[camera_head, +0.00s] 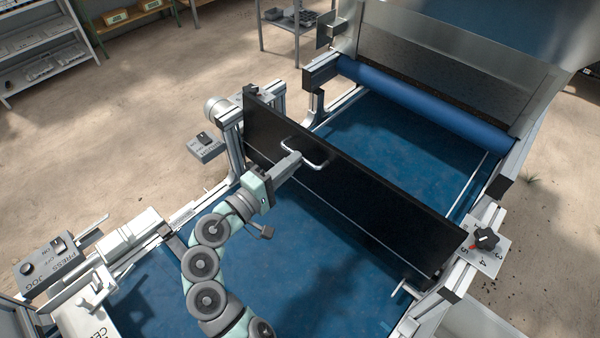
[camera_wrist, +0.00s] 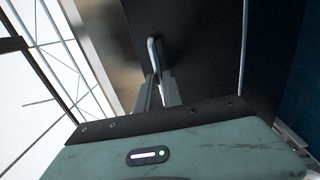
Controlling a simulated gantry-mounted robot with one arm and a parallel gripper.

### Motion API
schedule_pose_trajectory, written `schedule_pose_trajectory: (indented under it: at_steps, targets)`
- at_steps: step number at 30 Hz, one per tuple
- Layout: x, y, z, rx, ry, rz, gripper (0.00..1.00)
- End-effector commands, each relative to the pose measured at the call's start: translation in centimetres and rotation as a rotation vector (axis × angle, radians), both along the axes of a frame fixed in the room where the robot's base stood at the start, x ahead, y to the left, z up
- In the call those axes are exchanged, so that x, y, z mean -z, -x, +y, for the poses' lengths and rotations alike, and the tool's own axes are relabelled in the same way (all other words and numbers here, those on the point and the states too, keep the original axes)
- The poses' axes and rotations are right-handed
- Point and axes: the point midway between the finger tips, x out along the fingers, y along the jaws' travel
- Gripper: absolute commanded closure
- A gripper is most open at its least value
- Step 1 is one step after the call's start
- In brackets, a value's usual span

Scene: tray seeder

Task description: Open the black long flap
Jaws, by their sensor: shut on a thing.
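The black long flap (camera_head: 365,190) spans the machine above the blue belt, running from upper left to lower right, and its broad face shows. A light metal handle (camera_head: 318,152) stands out from this face, left of the flap's middle. My gripper (camera_head: 297,157) is shut on the handle at its left part. In the wrist view the flap (camera_wrist: 205,50) fills the upper middle, and the handle (camera_wrist: 153,52) runs down between the two fingers of my gripper (camera_wrist: 158,82). The fingers hide the lower part of the handle.
The blue belt (camera_head: 310,245) lies below. A blue roller (camera_head: 425,103) is behind the flap. A dial with numbers (camera_head: 486,238) sits at the flap's right end, and a switch box (camera_head: 205,146) is at its left. A press and jog panel (camera_head: 50,265) stands lower left.

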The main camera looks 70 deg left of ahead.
Motion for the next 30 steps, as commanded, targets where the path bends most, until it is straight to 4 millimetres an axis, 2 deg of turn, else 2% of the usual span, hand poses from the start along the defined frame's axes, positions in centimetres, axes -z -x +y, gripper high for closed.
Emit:
schedule_pose_trajectory:
  at_steps: [1,7,18,30]
  targets:
    - [1.6,0.6,-0.1,-0.005,-0.013,-0.037,1.0]
    - [2.4,2.1,-0.8,-0.001,-0.066,-0.162,1.0]
    - [3.2,3.9,-1.7,0.003,-0.141,-0.33,1.0]
    - [3.2,4.5,-2.0,0.003,-0.166,-0.391,1.0]
